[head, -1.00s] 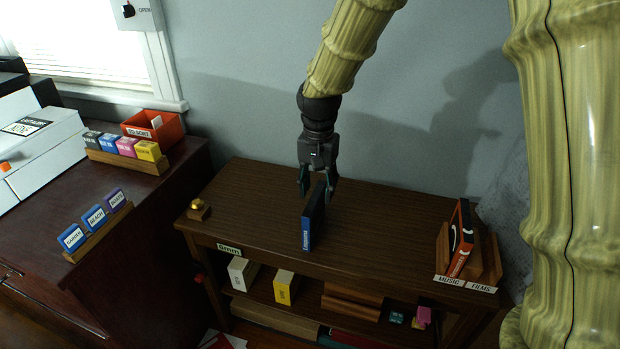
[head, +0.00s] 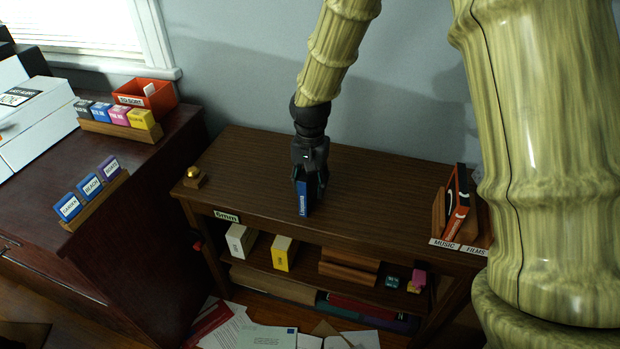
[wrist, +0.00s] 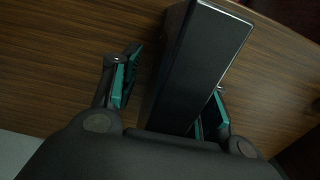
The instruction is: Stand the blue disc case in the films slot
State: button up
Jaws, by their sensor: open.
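The blue disc case (head: 304,197) stands upright on the wooden shelf top, its blue labelled spine facing the front. In the wrist view the case's dark face and top (wrist: 205,65) fill the space between the fingers. My gripper (head: 310,180) is lowered around the case, open, with one teal-padded finger on each side; in the wrist view the left finger (wrist: 125,80) is clearly apart from it, and the right one is close to it. The disc rack (head: 438,213) at the right has MUSIC and FILMS labels (head: 475,250). An orange-and-black case (head: 456,208) stands tilted in its MUSIC side.
A small gold-topped block (head: 194,177) sits at the shelf top's left end. The shelf top (head: 380,185) between the blue case and the rack is clear. Boxes (head: 281,253) stand on the lower shelf. Papers (head: 270,337) lie on the floor.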

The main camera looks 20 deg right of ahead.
grip_shut()
jog(key=shift+r+p, duration=0.4)
jog(key=shift+r+p, duration=0.35)
jog(key=shift+p, duration=0.05)
jog(key=shift+r+p, duration=0.3)
jog(key=shift+p, duration=0.05)
notch_tip(320, 180, up, 9)
jog(key=p, duration=0.9)
jog(key=shift+r, duration=0.1)
